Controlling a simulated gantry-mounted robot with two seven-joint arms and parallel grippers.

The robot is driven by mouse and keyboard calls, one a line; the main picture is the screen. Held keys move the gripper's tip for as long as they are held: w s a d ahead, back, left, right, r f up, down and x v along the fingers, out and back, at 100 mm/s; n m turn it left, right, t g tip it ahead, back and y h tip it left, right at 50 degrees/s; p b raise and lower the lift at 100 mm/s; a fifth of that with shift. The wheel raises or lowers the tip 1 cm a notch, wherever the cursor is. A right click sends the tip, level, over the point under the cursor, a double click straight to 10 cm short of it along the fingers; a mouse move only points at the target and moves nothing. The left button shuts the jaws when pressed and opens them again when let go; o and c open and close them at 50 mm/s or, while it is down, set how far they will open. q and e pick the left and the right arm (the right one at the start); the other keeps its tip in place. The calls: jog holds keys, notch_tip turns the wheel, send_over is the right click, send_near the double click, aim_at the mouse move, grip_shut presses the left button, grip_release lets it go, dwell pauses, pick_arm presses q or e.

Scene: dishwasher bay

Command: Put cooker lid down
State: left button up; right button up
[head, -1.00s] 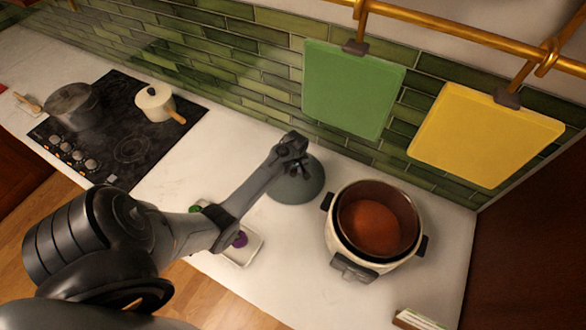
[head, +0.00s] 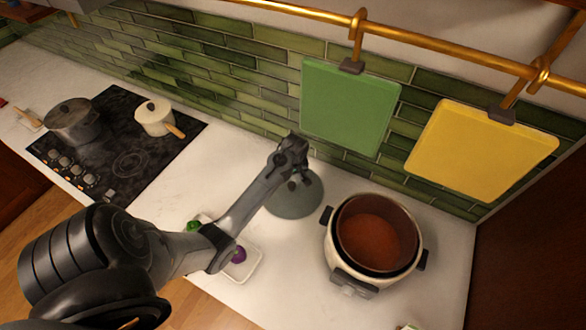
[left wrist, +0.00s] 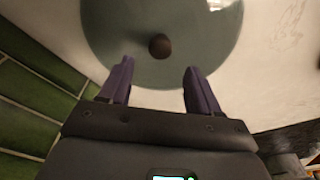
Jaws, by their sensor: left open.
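The cooker lid (head: 296,201) is a grey-green disc with a dark knob, lying on the white counter left of the cooker. In the left wrist view the lid (left wrist: 200,50) fills the top, with its round brown knob (left wrist: 159,46) beyond the fingertips. My left gripper (head: 297,160) is over the lid in the head view. In the left wrist view its two fingers (left wrist: 158,75) are spread apart with nothing between them. The cooker (head: 342,264) stands uncovered, with reddish-brown contents inside. My right gripper is out of view.
A white tray (head: 252,262) with a purple item (head: 239,255) and a green item (head: 193,226) sits beside my left arm. A black cooktop (head: 110,165) holds two pots at left. A green tiled wall (head: 235,85) and hanging boards (head: 350,105) stand behind.

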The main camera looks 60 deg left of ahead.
pick_arm(q)
notch_tip(320, 180, up, 5)
jog(key=s+d+r+m+t, duration=0.1)
jog(key=s+d+m, duration=0.4)
jog(key=d, duration=0.5)
jog(key=s+d+r+m+t+h, duration=0.1)
jog(key=s+d+r+m, duration=0.1)
jog(key=s+d+m, duration=0.4)
jog(key=s+d+r+m+t+h, duration=0.1)
jog(key=s+d+m, duration=0.5)
jog(key=d, duration=0.8)
jog(key=shift+s+d+r, duration=0.15)
jog(key=shift+s+r, duration=0.2)
jog(key=shift+s, duration=0.05)
